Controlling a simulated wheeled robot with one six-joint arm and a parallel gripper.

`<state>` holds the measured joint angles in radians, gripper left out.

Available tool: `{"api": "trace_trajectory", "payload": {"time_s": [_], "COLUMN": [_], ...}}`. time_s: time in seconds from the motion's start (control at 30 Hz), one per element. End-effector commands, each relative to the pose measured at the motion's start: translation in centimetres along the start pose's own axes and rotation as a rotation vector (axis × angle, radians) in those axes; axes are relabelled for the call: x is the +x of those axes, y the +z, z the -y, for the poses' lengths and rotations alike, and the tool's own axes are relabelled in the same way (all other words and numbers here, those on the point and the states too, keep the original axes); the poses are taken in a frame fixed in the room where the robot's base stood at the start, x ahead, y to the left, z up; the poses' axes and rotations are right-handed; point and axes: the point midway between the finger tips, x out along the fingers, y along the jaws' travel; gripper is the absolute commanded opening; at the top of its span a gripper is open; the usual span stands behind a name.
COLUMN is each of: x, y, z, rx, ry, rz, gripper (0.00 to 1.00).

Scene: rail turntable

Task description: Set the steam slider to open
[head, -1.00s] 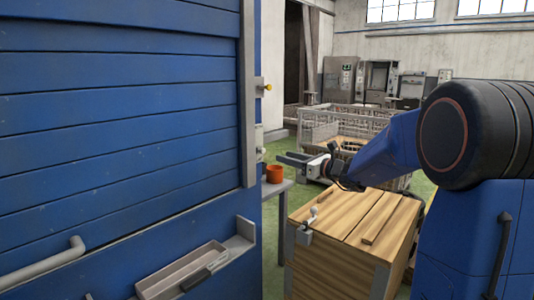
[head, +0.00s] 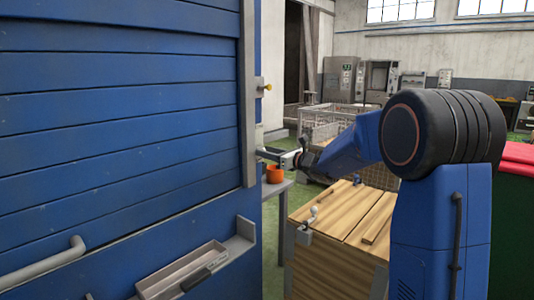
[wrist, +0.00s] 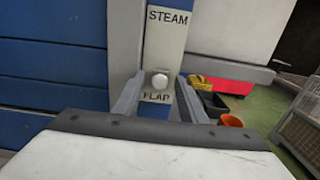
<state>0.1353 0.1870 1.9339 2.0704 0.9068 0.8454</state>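A pale plate (wrist: 163,45) is marked STEAM near its top and FLAP lower down. A round white knob (wrist: 160,80) sits on it just above the word FLAP. My gripper (wrist: 160,87) is open, with one finger on each side of the knob in the picture. I cannot tell whether the fingers touch it. In the head view my gripper (head: 269,153) is at the right edge of the blue slatted housing (head: 120,110); the knob cannot be made out there.
An orange pot (head: 274,173) stands on a grey table below my gripper. A wooden crate (head: 335,250) stands in front of that. A wire cage (head: 330,120) is behind. A yellow knob (head: 267,87) sticks out higher on the housing edge.

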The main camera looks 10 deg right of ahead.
Motion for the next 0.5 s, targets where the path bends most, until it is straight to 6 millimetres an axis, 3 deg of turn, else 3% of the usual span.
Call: {"api": "trace_trajectory", "payload": {"time_s": [0.07, 0.2, 0.37, 0.5], "x": [0.0, 0.0, 0.0, 0.0], "y": [0.0, 0.0, 0.1, 2.3], "z": [0.0, 0.0, 0.0, 0.0], "rx": [0.0, 0.0, 0.0, -0.003], "ry": [0.0, 0.0, 0.0, 0.002], "rz": [0.0, 0.0, 0.001, 0.004], "gripper": [0.36, 0.02, 0.0, 0.0]}}
